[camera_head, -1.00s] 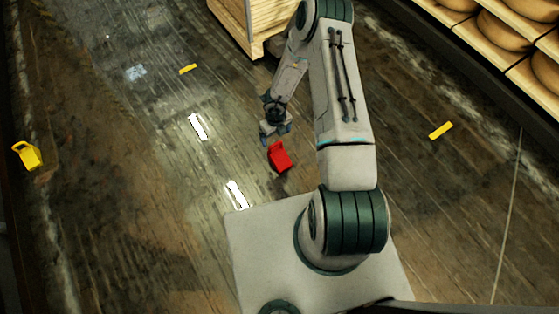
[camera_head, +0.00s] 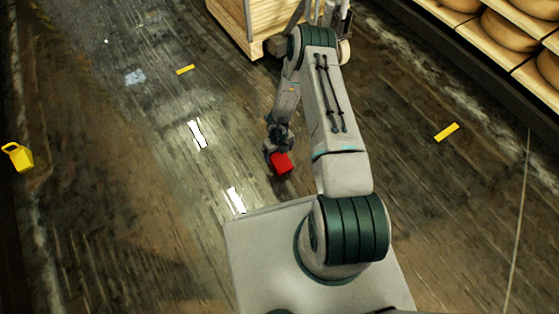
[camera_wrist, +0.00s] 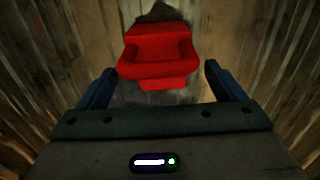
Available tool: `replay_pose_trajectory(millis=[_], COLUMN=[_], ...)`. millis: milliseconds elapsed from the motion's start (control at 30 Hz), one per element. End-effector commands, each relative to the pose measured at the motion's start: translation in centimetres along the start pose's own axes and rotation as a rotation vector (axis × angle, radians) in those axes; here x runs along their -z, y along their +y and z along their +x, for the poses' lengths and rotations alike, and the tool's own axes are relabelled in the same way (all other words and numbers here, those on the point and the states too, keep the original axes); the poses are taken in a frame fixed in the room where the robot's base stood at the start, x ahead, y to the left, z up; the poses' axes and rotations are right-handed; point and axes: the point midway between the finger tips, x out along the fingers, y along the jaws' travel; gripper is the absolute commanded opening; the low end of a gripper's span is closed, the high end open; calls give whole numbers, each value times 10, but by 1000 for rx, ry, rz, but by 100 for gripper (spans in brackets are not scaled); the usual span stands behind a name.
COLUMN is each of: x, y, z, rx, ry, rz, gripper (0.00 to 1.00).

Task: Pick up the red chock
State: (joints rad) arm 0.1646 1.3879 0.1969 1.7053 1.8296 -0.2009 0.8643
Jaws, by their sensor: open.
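The red chock (camera_head: 282,164) lies on the dark wooden floor just in front of my base. In the wrist view the chock (camera_wrist: 158,52) sits upper middle, with a raised bar or handle across its near side. My gripper (camera_head: 275,151) is over the chock in the head view and hides its upper part. In the wrist view the two fingers of my gripper (camera_wrist: 158,82) are spread apart, one on each side of the chock's near end. No contact with the chock shows, and the gap between them is empty or just reaches its near end.
A yellow chock-like object (camera_head: 19,158) lies at the far left. A wooden crate (camera_head: 238,28) on a wheeled carrier stands at the top. Shelves with cheese wheels (camera_head: 508,37) line the upper right. Floor around the red chock is clear.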

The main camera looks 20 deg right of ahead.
Motion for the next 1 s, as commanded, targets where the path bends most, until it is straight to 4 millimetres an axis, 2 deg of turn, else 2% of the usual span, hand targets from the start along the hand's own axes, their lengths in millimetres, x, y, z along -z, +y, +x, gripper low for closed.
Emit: replay_pose_trajectory(millis=[33,133,367,400,600,1000], x=[0,0,0,0,0,0], y=[-1,0,0,0,0,-1], z=[13,24,24,24,24,17], rx=[0,0,0,0,0,0], ry=[0,0,-1,-1,-1,-2], rz=[0,0,0,0,0,1], gripper=[89,89,89,86,31,30])
